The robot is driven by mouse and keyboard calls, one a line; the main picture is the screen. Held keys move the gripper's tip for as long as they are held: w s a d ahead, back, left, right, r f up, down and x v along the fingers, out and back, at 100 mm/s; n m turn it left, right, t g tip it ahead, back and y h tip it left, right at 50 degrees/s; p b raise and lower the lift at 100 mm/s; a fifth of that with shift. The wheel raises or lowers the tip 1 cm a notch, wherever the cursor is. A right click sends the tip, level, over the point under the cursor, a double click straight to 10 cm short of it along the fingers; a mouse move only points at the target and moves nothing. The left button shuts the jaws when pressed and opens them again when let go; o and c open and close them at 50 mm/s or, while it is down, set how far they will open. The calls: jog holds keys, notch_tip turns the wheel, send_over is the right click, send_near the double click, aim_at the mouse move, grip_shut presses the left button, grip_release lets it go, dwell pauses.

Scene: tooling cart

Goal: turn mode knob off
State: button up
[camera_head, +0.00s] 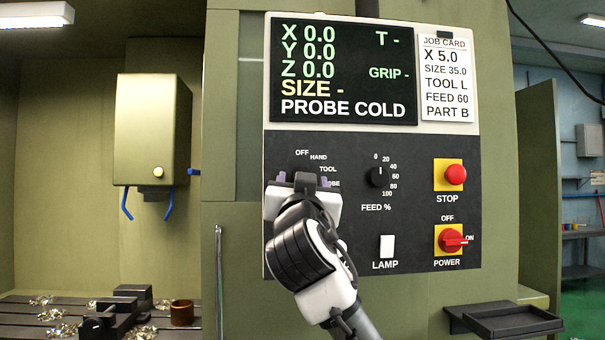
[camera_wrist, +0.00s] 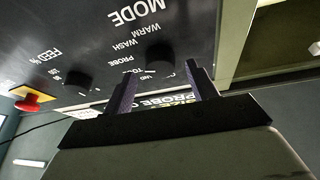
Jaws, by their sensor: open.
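The mode knob (camera_wrist: 160,56) is a dark round knob on the black control panel, seen upside down in the wrist view. The labels MODE, WARM, WASH and PROBE are readable near it; its pointer direction cannot be made out. In the head view my gripper covers most or all of it, with OFF, HAND and TOOL showing above. My gripper (camera_head: 304,182) is open in front of the panel. In the wrist view its two fingers (camera_wrist: 161,72) stand apart, with the knob between and just beyond their tips. I cannot tell whether they touch it.
To the right of my gripper are the feed knob (camera_head: 377,177), red stop button (camera_head: 455,174), white lamp switch (camera_head: 387,246) and red power switch (camera_head: 452,240). The screen (camera_head: 345,70) above reads PROBE COLD. A small dark tray (camera_head: 508,320) sticks out at lower right.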

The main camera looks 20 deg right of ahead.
jog(key=shift+w+d+r, duration=0.15)
jog(key=shift+w+r, duration=0.1)
jog(key=shift+w, duration=0.25)
jog(key=c, duration=1)
